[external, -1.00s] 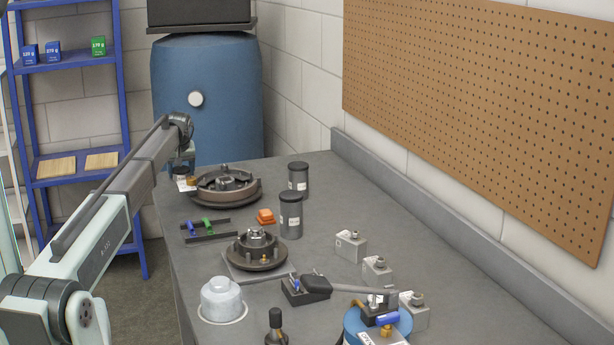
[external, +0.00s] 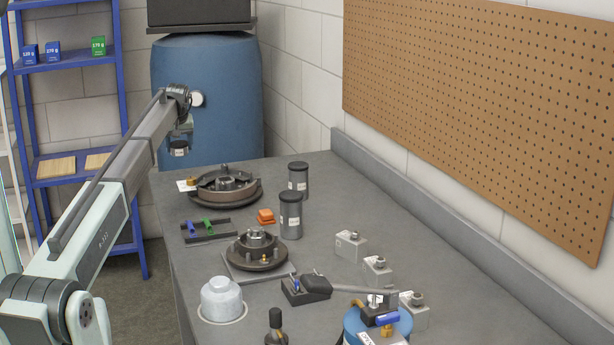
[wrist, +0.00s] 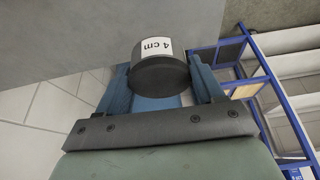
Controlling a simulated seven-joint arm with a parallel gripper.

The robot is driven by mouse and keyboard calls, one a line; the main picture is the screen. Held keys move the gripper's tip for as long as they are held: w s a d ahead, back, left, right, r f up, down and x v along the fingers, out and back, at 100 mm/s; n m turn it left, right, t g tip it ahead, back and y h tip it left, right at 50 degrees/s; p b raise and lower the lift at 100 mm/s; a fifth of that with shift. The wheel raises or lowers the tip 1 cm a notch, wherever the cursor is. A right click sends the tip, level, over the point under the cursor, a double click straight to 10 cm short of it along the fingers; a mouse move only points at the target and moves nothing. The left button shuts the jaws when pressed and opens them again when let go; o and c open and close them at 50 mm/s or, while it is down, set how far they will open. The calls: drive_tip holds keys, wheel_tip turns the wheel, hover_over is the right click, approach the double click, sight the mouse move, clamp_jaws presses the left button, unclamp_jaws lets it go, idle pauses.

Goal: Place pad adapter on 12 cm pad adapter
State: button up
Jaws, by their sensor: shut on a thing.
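My gripper (wrist: 160,85) is shut on a short dark cylinder, the pad adapter (wrist: 160,74), whose white label reads "4 cm". In the external view the held pad adapter (external: 179,148) hangs in the air above the far left end of the bench, clear of the round drum fixture (external: 226,188).
A second round fixture (external: 257,253), an orange block (external: 265,216) and a rack with blue and green tools (external: 206,231) stand nearby. Grey blocks (external: 350,244) line the right side. A blue barrel (external: 207,105) stands behind the bench. The bench's back right is clear.

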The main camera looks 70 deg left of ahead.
drive_tip(key=shift+r, duration=0.4)
drive_tip(key=w+d+r+m+t, duration=0.1)
drive_tip(key=w+d+r, duration=0.2)
drive_tip(key=w+d, duration=0.55)
drive_tip(key=w+d+r+m, duration=0.2)
drive_tip(key=w+d+r, duration=0.1)
drive_tip(key=w+d, duration=0.55)
drive_tip(key=w+d+r+m+t, duration=0.1)
drive_tip(key=w+d+r, duration=0.3)
drive_tip(key=w+d, duration=0.45)
wheel_tip(320, 180, up, 2)
drive_tip(key=m+h, duration=0.1)
drive_tip(key=m, duration=0.2)
hover_over(293, 192)
drive_tip(key=s+d, duration=0.1)
drive_tip(key=d, duration=0.1)
drive_tip(key=shift+s+a+f+t, duration=0.1)
drive_tip(key=shift+s+a+t, duration=0.1)
drive_tip(key=shift+t, duration=0.1)
drive_tip(key=shift+w+a+f, duration=0.1)
drive_tip(key=shift+w+f, duration=0.05)
drive_tip(key=shift+f, duration=4.6)
